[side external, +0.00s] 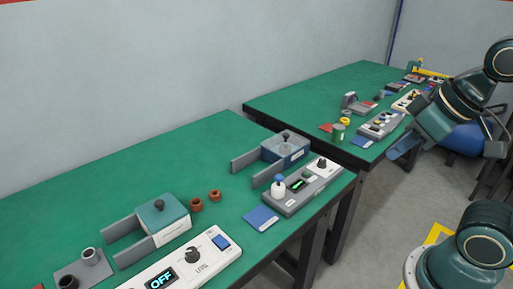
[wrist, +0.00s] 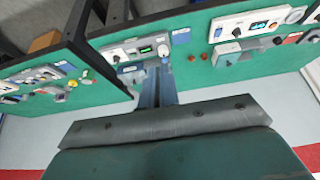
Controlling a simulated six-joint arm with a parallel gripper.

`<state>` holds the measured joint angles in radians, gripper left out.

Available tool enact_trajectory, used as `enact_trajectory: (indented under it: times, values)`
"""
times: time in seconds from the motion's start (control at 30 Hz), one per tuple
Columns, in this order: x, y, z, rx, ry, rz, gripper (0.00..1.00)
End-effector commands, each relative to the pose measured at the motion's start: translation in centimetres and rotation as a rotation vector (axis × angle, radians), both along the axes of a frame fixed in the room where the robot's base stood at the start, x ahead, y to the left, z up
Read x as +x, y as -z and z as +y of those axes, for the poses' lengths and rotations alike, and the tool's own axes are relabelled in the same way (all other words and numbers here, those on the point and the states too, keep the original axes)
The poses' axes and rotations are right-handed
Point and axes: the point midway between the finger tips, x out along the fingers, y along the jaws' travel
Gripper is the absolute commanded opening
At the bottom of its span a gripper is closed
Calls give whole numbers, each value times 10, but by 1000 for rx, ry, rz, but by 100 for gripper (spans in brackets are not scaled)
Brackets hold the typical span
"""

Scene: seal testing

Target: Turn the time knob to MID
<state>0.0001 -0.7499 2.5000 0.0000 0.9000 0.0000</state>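A white control panel (side external: 140,286) with a lit OFF display (side external: 161,279) stands at the front of the near green table. A black knob (side external: 194,255) sits on it; its small markings are unreadable. A second panel (side external: 290,203) farther right has a green display (side external: 298,184) and a black knob (side external: 322,163). I cannot tell which knob is the time knob. My gripper (side external: 405,147) is in the air at the right, beyond the table edge and apart from both knobs. In the wrist view its blue-grey fingers (wrist: 155,88) show, but their opening is unclear.
A second green table (side external: 320,88) with more devices stands beyond a gap. The near table's back is clear.

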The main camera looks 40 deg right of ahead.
Motion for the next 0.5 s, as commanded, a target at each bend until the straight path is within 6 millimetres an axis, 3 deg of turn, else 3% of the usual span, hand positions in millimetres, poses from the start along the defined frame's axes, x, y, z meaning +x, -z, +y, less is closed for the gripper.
enact_trajectory:
  times: [0.03, 0.2, 0.5]
  values:
    - [0, 0, 0, 0, 0, 0, 14]
    - [5, -2, -1, 3, 13, 8, 47]
    - [41, -13, -13, 26, 104, 64, 48]
